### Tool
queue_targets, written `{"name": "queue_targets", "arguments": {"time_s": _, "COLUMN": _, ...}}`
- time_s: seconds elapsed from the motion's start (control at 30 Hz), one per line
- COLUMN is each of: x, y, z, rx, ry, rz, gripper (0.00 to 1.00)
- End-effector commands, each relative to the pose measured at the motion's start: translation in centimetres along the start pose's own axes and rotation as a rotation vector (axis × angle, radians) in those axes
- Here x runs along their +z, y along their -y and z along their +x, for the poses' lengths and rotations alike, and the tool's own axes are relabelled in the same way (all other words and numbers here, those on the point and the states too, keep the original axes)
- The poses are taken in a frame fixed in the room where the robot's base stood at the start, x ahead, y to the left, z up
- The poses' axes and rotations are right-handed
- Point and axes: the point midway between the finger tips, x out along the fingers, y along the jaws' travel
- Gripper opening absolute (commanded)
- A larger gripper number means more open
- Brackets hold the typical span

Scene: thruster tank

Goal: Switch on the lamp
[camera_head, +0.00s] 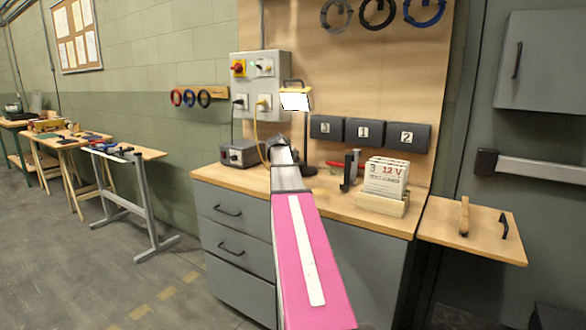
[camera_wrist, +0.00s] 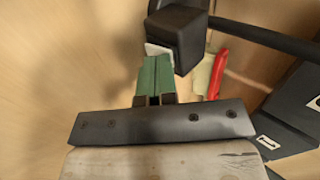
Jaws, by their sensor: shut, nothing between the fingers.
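In the wrist view, a black block with a dark rod, apparently the lamp's head and stem (camera_wrist: 178,40), is just beyond my gripper (camera_wrist: 155,62). The green fingers are shut and empty. Their tips are close to a small white patch beside the black block; I cannot tell whether they touch. In the head view my gripper is largely hidden at the end of my pink arm. No switch shows clearly.
Numbered black bins (camera_head: 357,132) hang right of the lamp. A red-handled tool (camera_wrist: 217,75) and a box of 12 V cards (camera_head: 385,178) are on the bench. A grey power box (camera_head: 239,152) stands left, below a wall panel (camera_head: 260,84) with plugs and a cable.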

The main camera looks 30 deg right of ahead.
Motion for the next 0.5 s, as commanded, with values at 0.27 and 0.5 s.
{"name": "queue_targets", "arguments": {"time_s": 0.27, "x": 0.03, "y": 0.05, "z": -0.12, "rx": -0.002, "ry": 0.001, "rz": 0.000, "gripper": 0.00}}
{"name": "queue_targets", "arguments": {"time_s": 0.5, "x": 0.04, "y": 0.70, "z": -0.75, "rx": -0.002, "ry": 0.002, "rz": 0.000, "gripper": 0.00}}
